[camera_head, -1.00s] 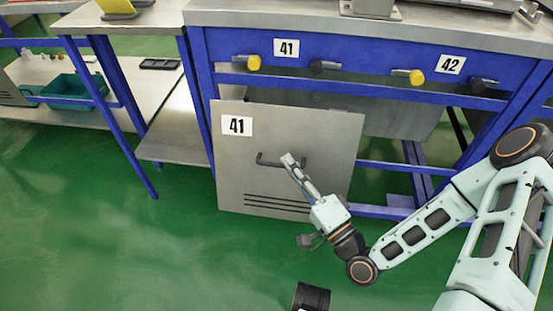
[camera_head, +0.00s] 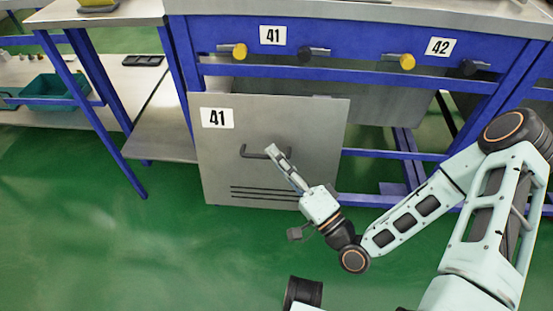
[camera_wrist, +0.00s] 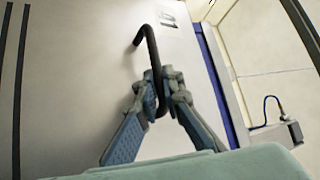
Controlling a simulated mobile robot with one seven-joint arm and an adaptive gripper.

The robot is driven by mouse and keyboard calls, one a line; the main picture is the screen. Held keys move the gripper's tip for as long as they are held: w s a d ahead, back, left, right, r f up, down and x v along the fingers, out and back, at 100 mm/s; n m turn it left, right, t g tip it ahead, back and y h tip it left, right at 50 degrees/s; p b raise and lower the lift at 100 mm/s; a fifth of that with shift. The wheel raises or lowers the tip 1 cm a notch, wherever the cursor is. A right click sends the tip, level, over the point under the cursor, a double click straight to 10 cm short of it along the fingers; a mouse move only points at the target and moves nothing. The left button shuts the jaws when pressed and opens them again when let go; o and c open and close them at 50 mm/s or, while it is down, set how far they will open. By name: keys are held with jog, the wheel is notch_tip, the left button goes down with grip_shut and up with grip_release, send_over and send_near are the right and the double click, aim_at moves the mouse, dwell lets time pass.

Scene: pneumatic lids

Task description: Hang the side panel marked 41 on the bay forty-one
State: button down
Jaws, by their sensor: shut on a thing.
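The side panel marked 41 (camera_head: 310,115) is a grey metal sheet with a white number label at its upper left and several dark slots low down. It stands upright in front of the blue frame, below the rail labelled 41 (camera_head: 273,36). My gripper (camera_head: 272,152) is shut on the panel's dark bar handle (camera_head: 252,154). In the wrist view my gripper (camera_wrist: 156,92) has its fingers on either side of the handle (camera_wrist: 150,45). Whether the panel's top edge touches the frame cannot be told.
The blue rail carries yellow-ended knobs (camera_head: 239,52) (camera_head: 407,62) and black ones (camera_head: 306,55). A label 42 (camera_head: 440,46) marks the bay at right. A side bench with a teal bin (camera_head: 58,90) stands at left. The green floor (camera_head: 120,240) in front is clear.

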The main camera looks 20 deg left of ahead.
jog(key=shift+f, duration=0.1)
jog(key=shift+n+y+b, duration=0.8)
jog(key=shift+n, duration=0.1)
jog(key=shift+d+n+y, duration=0.1)
jog(key=shift+n+y, duration=0.3)
jog(key=shift+n, duration=0.2)
jog(key=w+a, duration=0.2)
jog(key=w, duration=0.5)
jog(key=w+a+f, duration=0.1)
jog(key=w, duration=0.7)
jog(key=shift+w+a+f, duration=0.2)
jog(key=shift+w+a, duration=0.1)
jog(key=shift+a, duration=0.05)
jog(key=shift+s+f, duration=0.1)
jog(key=shift+f, duration=0.3)
dwell(0.4)
jog(key=c, duration=2)
grip_release()
jog(key=v, duration=1.2)
